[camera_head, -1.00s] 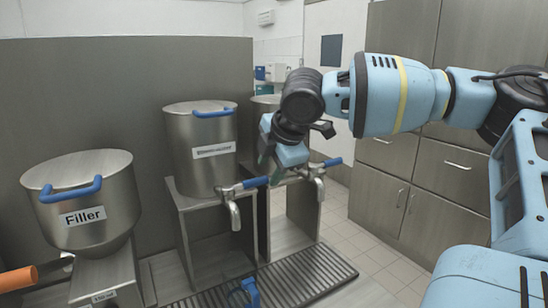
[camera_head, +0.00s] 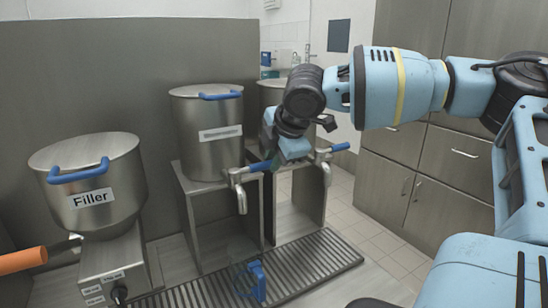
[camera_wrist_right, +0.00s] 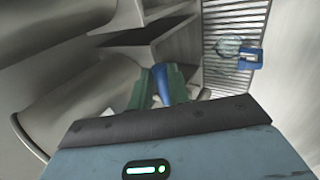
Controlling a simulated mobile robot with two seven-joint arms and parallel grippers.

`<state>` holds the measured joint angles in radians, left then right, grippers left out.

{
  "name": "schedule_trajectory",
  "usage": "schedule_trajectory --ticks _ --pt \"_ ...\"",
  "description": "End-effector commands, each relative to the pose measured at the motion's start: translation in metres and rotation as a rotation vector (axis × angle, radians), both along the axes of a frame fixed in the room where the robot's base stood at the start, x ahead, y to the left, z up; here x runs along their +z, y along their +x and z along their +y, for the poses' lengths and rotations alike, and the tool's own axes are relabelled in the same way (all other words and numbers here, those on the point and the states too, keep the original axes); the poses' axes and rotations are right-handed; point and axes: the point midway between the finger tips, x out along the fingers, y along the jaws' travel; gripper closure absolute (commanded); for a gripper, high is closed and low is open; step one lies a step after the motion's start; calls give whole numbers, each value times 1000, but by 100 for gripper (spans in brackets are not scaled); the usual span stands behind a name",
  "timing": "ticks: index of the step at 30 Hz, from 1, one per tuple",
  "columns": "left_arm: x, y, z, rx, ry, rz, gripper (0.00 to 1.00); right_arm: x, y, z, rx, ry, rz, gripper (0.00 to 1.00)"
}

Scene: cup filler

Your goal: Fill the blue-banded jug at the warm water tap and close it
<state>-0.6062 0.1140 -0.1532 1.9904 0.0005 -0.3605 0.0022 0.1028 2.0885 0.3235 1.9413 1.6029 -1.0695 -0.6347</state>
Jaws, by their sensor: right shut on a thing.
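The middle steel tank (camera_head: 209,155) has a tap (camera_head: 241,197) with a blue lever (camera_head: 260,166); its label is too blurred to read. My right gripper (camera_head: 276,160) is at this lever. In the right wrist view, its green fingers (camera_wrist_right: 160,88) are shut on the blue lever (camera_wrist_right: 160,80). The jug stands on the drip grate below; its body is clear and hard to see, and its blue part (camera_head: 257,281) shows best. The jug's blue part also shows in the right wrist view (camera_wrist_right: 250,57). I cannot see water or a lid clearly. My left gripper is out of view.
A steel tank labelled Filler (camera_head: 90,190) stands at the left, with an orange handle (camera_head: 22,260) beside it. Another tank (camera_head: 272,95) with its own tap (camera_head: 326,170) stands behind my right gripper. The drip grate (camera_head: 320,262) has free room right of the jug.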

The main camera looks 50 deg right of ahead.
Motion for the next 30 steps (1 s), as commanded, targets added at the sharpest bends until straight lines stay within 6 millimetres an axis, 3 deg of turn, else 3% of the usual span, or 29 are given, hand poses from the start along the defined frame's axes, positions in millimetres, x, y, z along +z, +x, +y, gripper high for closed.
schedule_trajectory --ticks 17,30 --pt "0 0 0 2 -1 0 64 0 0 0 -2 0 0 100" --pt "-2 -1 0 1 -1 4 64 0 -16 13 -222 -3 1 100"
